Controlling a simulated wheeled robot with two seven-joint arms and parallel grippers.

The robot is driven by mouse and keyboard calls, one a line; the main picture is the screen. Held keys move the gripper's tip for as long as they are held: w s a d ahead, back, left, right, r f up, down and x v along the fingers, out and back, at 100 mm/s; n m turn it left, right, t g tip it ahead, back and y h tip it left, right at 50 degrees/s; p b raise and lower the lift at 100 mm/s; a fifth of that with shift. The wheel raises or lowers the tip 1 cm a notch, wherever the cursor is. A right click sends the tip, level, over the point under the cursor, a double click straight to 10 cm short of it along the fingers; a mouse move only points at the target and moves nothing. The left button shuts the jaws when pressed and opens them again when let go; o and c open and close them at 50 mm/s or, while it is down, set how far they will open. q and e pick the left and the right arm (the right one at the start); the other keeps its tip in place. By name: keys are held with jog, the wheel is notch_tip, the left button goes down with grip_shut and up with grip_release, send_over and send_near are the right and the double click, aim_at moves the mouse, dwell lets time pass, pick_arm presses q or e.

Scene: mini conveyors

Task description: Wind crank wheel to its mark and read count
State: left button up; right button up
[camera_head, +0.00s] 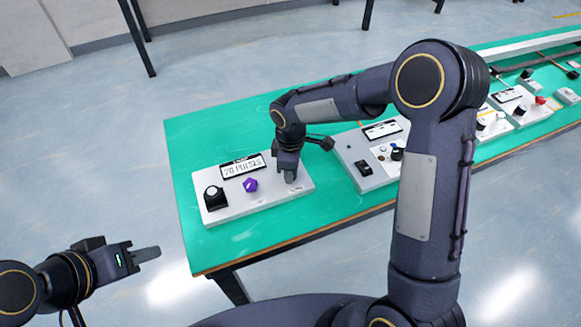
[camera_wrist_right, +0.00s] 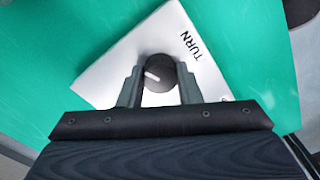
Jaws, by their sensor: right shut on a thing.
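A white panel (camera_head: 228,207) lies on the green table. Its display (camera_head: 243,167) seems to read "70 PULSES", though the first digit is unclear. A black round knob (camera_head: 214,197) and a purple knob (camera_head: 250,185) sit on it. My right gripper (camera_head: 290,174) points down at the panel's right end. In the right wrist view, its fingers are shut on a dark round knob (camera_wrist_right: 159,73) with a white pointer line, beside the word "TURN" (camera_wrist_right: 192,47). The head view hides this knob behind the gripper. My left gripper (camera_head: 143,255) is off the table at lower left; its finger gap is unclear.
A second grey-white panel (camera_head: 350,158) with a display and knobs stands to the right, partly behind my right arm. More panels (camera_head: 520,105) and a conveyor (camera_head: 530,42) lie further right. The table's left end (camera_head: 195,130) is clear.

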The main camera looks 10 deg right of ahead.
jog(key=n+p, duration=0.1)
jog(key=n, duration=0.5)
jog(key=shift+r+n, duration=0.1)
jog(key=shift+n, duration=0.2)
jog(key=n+p, duration=0.1)
jog(key=n, duration=0.2)
jog(key=shift+w, duration=0.1)
jog(key=shift+n+p, duration=0.7)
jog(key=shift+n, duration=1.2)
jog(key=o, duration=1)
notch_tip(320, 180, up, 8)
jog(key=shift+f, duration=0.15)
